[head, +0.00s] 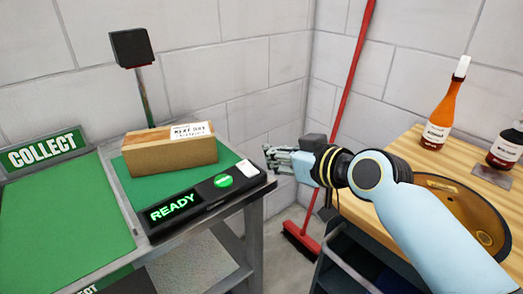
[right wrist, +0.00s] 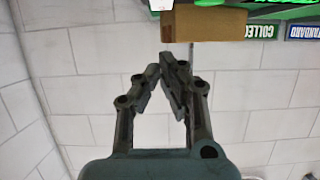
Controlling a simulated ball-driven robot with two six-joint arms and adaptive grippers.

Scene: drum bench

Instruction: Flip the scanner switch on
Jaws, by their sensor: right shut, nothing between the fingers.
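The scanner's black control panel (head: 205,203) runs along the bench's front edge. It has a lit READY display (head: 172,207), a round green button (head: 223,181) and a white switch (head: 247,168) at its right end. I cannot tell the switch's position. My right gripper (head: 268,152) is shut and empty, just right of the switch and apart from it. The fingers (right wrist: 166,66) also show closed together in the right wrist view, with nothing between them. My left gripper is not in view.
A brown labelled parcel (head: 170,157) lies on the green mat behind the panel. A black scanner head (head: 131,47) stands on a post behind it. A COLLECT sign (head: 43,150) is at left. A wooden table (head: 410,148) with bottles (head: 445,110) and a red broom (head: 350,85) are at right.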

